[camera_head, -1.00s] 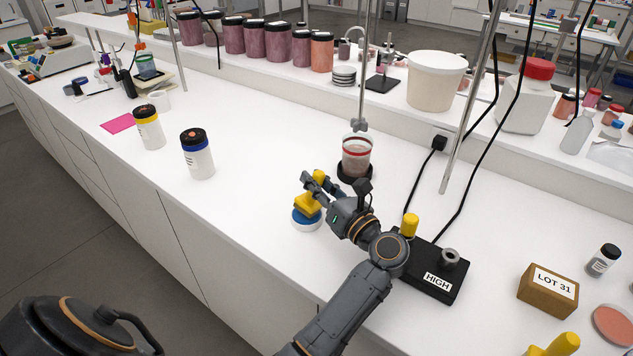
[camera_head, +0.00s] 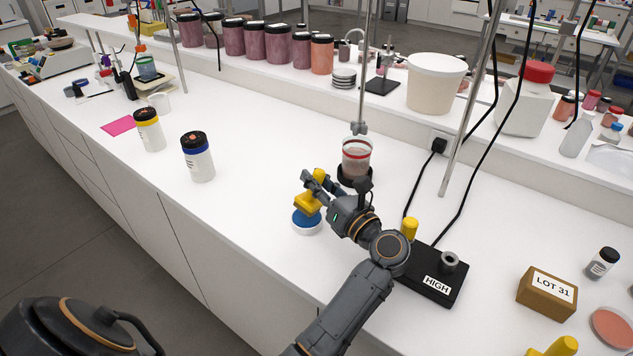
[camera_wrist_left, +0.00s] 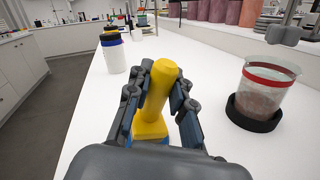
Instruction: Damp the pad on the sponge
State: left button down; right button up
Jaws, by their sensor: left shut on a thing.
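My left gripper (camera_head: 313,184) is shut on the yellow handle of the pad (camera_head: 308,203). It also shows in the left wrist view (camera_wrist_left: 160,95), with the yellow pad (camera_wrist_left: 152,120) upright between the fingers. The pad is right over the round blue sponge (camera_head: 306,217), which sits in a white dish (camera_head: 306,230). In the left wrist view only a little blue shows under the pad. The pad's underside is hidden, and I cannot tell whether it touches the sponge. My right gripper is not in view.
A glass beaker with a red band (camera_head: 356,158) stands close behind the gripper on a black base. Two white jars (camera_head: 197,158) stand to the left. The counter's front left is clear.

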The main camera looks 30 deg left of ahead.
pick_arm(q)
jog(key=shift+r+p, duration=1.3)
jog(key=shift+r, duration=1.65)
jog(key=shift+f, duration=0.1)
